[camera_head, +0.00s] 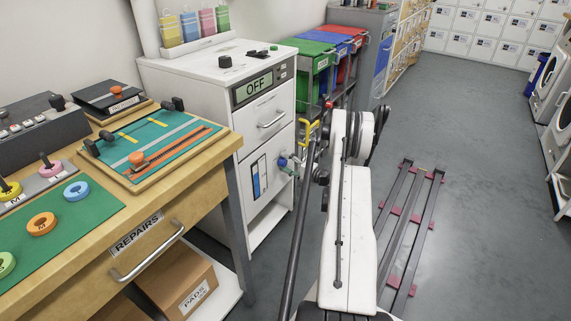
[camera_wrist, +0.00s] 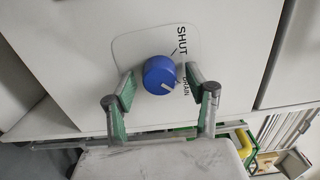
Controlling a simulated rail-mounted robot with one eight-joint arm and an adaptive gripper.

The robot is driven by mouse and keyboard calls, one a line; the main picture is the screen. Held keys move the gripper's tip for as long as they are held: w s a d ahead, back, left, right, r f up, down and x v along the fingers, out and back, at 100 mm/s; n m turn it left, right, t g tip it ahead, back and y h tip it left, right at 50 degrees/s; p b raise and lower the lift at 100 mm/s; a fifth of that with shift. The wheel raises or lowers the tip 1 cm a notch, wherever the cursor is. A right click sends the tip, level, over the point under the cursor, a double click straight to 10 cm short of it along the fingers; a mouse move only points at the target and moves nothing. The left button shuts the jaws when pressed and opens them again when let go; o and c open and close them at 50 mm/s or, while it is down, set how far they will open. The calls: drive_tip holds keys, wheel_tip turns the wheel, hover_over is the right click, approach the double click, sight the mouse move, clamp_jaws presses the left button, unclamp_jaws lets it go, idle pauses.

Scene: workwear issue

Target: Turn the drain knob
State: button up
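The drain knob (camera_wrist: 159,73) is a round blue knob on a pale plate (camera_wrist: 126,48) on a white front in the wrist view. The plate reads SHUT at the upper right and DRAIN at the knob's right. The knob's white mark points to the lower right, towards the DRAIN lettering. My gripper (camera_wrist: 158,82) is open, with one green-padded finger on each side of the knob. A small gap shows between the knob and each finger. In the head view my gripper (camera_head: 289,167) is at the front of the white cabinet (camera_head: 190,85), low on its right side.
The cabinet has an OFF display (camera_head: 252,86) and a drawer handle (camera_head: 271,119) above my gripper. The wooden repair bench (camera_head: 215,190) stands at the left. Green, blue and red bins (camera_head: 312,62) stand behind. Dark floor rails (camera_head: 405,225) lie at the right, with open floor beyond.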

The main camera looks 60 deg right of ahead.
drive_tip(key=shift+s, duration=0.1)
drive_tip(key=s, duration=1.1)
drive_tip(key=shift+s+d, duration=0.15)
drive_tip(key=shift+s, duration=0.25)
